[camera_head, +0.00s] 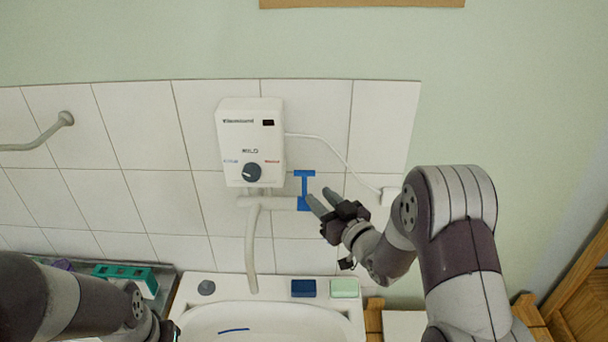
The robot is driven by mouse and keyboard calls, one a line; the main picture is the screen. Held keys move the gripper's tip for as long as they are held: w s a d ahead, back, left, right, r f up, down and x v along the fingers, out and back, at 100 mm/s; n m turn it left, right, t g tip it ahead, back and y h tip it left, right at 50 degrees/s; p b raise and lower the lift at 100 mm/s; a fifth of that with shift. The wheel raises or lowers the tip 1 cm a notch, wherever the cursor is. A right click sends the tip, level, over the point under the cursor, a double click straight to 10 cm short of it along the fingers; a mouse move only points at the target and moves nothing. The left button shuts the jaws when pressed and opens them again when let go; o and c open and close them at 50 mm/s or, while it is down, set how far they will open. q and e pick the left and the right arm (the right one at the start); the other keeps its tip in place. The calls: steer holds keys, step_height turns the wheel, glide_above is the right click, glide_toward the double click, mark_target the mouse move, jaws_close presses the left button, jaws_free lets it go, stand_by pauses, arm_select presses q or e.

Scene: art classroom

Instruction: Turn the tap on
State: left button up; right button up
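The tap is a white pipe with a spout (252,245) hanging down over the sink. Its blue handle (304,183) stands upright at the right end of the pipe, with a crossbar at the top. My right gripper (318,200) is just right of the handle. Its two grey fingers are spread apart with nothing visible between them. The fingertips are at or very near the lower part of the handle; I cannot tell if they touch. The white sink (200,318) is below. My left arm is at the lower left, and its gripper's fingers are not visible.
A white water heater (250,130) with a dark knob is on the tiled wall above the tap, and its cable runs right to a socket. A dark blue block (303,288) and a pale green block (344,288) lie on the sink's back rim. A grey rail (40,140) is at left.

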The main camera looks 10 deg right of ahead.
mark_target(306, 184)
steer(key=x, duration=0.2)
steer(key=p+x, duration=0.1)
steer(key=x, duration=0.1)
steer(key=p+x, duration=0.1)
steer(key=x, duration=0.2)
steer(key=shift+w+d+f, duration=0.15)
steer(key=shift+d+f, duration=0.1)
steer(key=shift+f, duration=0.05)
steer(key=shift+w+a, duration=0.2)
steer(key=shift+a, duration=0.05)
steer(key=shift+a+r+p, duration=0.15)
steer(key=shift+r+p, duration=0.1)
steer(key=shift+p, duration=0.1)
steer(key=shift+w+f, duration=0.3)
steer(key=shift+w, duration=0.2)
arm_select(q)
steer(key=r, duration=0.1)
steer(key=w+r, duration=0.1)
steer(key=r, duration=0.1)
steer(key=shift+w+a, duration=0.1)
steer(key=shift+w, duration=0.05)
arm_select(e)
jaws_close()
